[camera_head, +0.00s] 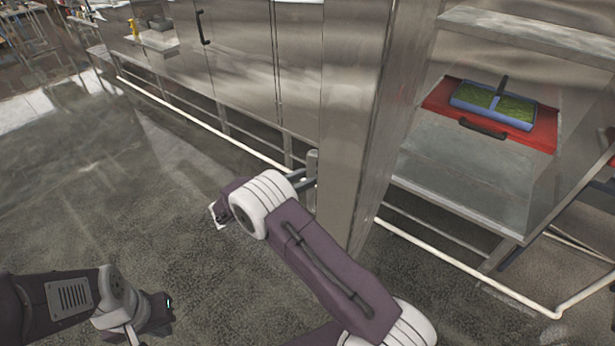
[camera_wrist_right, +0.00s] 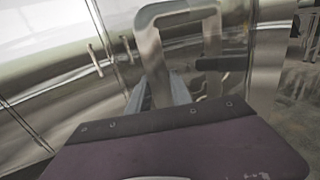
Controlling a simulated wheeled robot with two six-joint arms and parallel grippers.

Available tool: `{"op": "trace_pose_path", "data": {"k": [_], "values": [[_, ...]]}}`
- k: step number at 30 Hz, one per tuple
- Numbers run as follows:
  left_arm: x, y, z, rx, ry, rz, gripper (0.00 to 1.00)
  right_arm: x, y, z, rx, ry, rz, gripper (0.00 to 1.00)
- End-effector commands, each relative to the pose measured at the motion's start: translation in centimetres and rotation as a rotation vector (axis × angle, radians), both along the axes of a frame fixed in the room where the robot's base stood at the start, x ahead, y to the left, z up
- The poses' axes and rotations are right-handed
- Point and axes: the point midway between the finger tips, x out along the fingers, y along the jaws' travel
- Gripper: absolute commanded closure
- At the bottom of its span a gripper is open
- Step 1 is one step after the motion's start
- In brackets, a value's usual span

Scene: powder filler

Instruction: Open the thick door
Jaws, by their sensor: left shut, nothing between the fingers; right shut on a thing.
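The thick door (camera_head: 352,120) appears as a tall steel panel seen nearly edge-on in the middle of the head view, standing out toward me. Its upright grey handle (camera_head: 311,165) is on its left side, low down. In the right wrist view the handle (camera_wrist_right: 212,30) is a bent metal bar. My right gripper (camera_head: 303,184) is at the handle, partly hidden by my wrist, and it is shut on the handle. Its fingers show in the wrist view (camera_wrist_right: 185,85). My left gripper (camera_head: 152,317) is shut and empty over the floor at lower left, away from the door.
Right of the door are open steel shelves (camera_head: 456,165) holding a red tray (camera_head: 544,140) and a blue tray (camera_head: 480,109) with green contents. Steel cabinets (camera_head: 240,60) with a black handle (camera_head: 202,28) and a white rail (camera_head: 230,137) line the back. The left floor (camera_head: 110,200) is clear.

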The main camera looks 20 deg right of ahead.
Motion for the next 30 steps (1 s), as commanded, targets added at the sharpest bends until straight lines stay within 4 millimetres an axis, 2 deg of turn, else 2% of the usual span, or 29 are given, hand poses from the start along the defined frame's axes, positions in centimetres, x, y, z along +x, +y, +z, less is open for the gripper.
{"op": "trace_pose_path", "data": {"k": [9,10,12,22,26,30], "values": [[0.0,0.0,0.0,0.000,0.000,0.000,1.00,0.0,-0.1,-0.2,0.004,0.002,0.000,1.00],[0.0,0.0,0.0,0.000,0.000,0.000,1.00,0.0,-0.1,-0.2,0.004,0.002,0.000,0.69],[0.0,0.0,0.0,0.000,0.000,0.000,1.00,0.0,-0.1,-0.2,0.004,0.002,0.000,0.53],[0.0,0.0,-0.2,0.000,0.000,0.000,1.00,0.0,0.3,-0.2,0.002,0.001,0.001,0.53],[0.0,0.0,-1.1,0.000,0.000,0.000,1.00,-0.2,2.6,-0.5,0.003,-0.001,0.003,0.53],[0.0,0.0,-2.0,0.000,0.000,0.000,1.00,-0.6,5.7,-0.6,0.005,0.000,0.004,0.53]]}}
